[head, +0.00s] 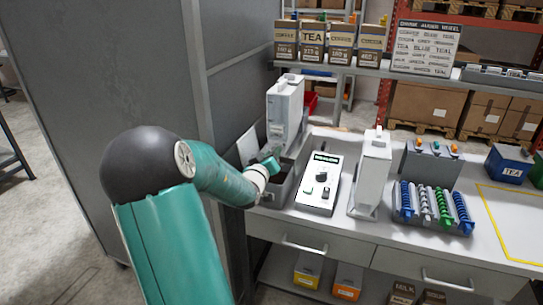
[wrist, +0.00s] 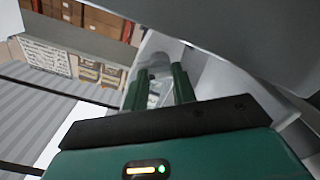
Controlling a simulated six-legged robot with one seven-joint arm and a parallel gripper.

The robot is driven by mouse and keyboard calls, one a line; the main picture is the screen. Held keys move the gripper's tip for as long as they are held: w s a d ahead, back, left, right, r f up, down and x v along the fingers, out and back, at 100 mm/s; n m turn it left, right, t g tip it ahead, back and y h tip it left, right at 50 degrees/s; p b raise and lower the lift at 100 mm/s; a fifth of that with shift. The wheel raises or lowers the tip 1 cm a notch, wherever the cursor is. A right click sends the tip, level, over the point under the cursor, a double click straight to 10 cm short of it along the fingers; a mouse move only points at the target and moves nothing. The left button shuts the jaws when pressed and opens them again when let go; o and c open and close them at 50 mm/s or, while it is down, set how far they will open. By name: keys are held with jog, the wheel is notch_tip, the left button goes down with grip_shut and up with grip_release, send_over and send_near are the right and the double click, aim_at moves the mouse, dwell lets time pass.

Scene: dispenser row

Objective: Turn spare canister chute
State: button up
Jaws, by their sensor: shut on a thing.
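A tall pale grey canister (head: 286,112) stands at the left end of the counter, close to the grey partition. My gripper (head: 272,164) is at its lower front, and the arm reaches in from the left. In the wrist view the two green fingers of my gripper (wrist: 158,85) are closed on a grey rounded piece, which looks like the canister's chute (wrist: 160,62). The fingers hide most of the chute in the head view, so its exact angle cannot be told.
The grey partition (head: 235,90) rises close behind my arm. To the right on the counter stand a white control box (head: 322,180), a second pale canister (head: 373,170) and a rack of blue and green coils (head: 433,207). A shelf with drink boxes (head: 313,40) hangs behind.

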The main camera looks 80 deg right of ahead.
jog(key=shift+n, duration=0.6)
jog(key=o, duration=1)
jog(key=w+a, duration=0.1)
jog(key=a, duration=1.2)
jog(key=shift+w+a, duration=0.15)
jog(key=shift+a, duration=0.25)
